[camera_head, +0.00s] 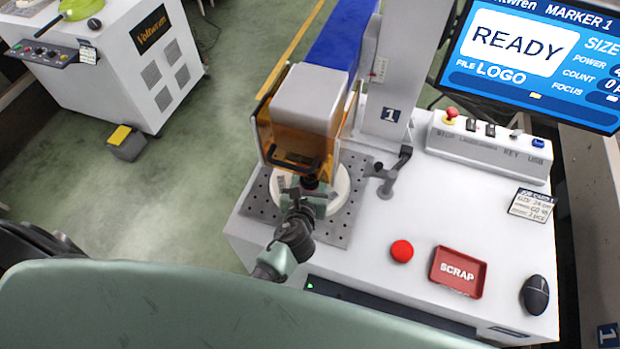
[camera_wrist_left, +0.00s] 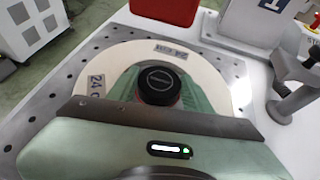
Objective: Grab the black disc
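The black disc (camera_wrist_left: 160,85) is a round, dark cap with faint lettering on top. It stands at the middle of a white ring (camera_wrist_left: 212,67) marked "24 cm", with green surfaces on both sides of it. In the head view, a dark part of it shows just below the orange-walled housing, and the white ring (camera_head: 341,186) lies around it on the perforated plate. My left gripper (camera_head: 305,193) is over the ring, right at the disc. The fingertips are not clear enough to tell whether they grip it. My right gripper is not in view.
The orange-walled housing (camera_head: 308,100) stands close above and behind my left gripper. A red button (camera_head: 401,250), a red SCRAP tray (camera_head: 458,271) and a black mouse (camera_head: 535,295) lie farther right. The screen reads READY.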

